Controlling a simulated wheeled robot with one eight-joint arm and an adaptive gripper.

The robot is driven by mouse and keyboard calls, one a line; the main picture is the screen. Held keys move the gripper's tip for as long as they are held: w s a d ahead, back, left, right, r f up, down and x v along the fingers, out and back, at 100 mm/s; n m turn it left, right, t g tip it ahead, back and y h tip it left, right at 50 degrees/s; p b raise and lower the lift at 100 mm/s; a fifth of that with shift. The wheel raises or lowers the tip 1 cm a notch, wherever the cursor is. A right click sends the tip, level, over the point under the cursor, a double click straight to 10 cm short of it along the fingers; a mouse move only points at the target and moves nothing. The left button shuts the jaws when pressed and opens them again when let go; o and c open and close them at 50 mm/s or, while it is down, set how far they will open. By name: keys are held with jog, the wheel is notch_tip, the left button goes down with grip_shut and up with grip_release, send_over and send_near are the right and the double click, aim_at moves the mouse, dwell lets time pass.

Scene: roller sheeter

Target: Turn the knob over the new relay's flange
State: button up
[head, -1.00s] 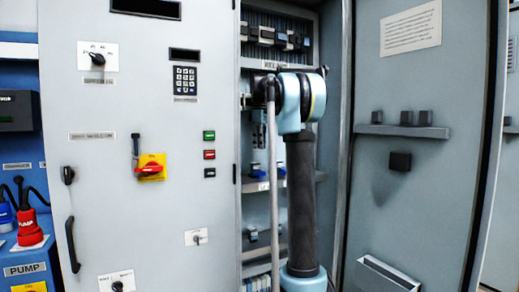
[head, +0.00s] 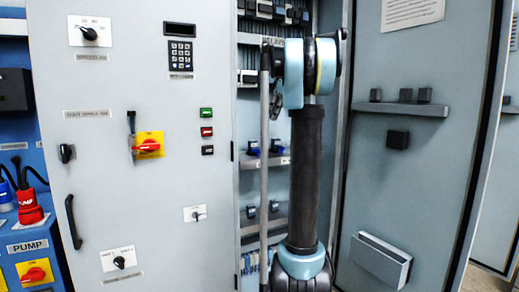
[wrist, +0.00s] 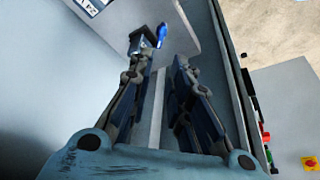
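A blue knob (wrist: 161,34) shows in the wrist view just beyond my fingertips, near a dark block (wrist: 143,44) on a pale grey surface. My gripper (wrist: 161,66) is open, with an empty gap between its two fingers. The knob is ahead of the gap, and I see no contact with it. In the head view, blue knobs (head: 254,151) sit on relays on a shelf inside the open cabinet, left of my arm.
The cabinet's left panel (head: 150,200) carries switches and a keypad. The open door (head: 400,190) on the right has a small ledge (head: 400,133) with dark blocks and a pocket (head: 380,260). My arm fills much of the narrow cabinet opening. More relays (head: 262,210) stand on a lower shelf.

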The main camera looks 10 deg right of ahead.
aim_at(257, 152)
jog(key=x, duration=1.6)
jog(key=shift+w+a+f, duration=0.1)
jog(key=shift+a+f, duration=0.05)
jog(key=shift+f, duration=0.05)
grip_shut()
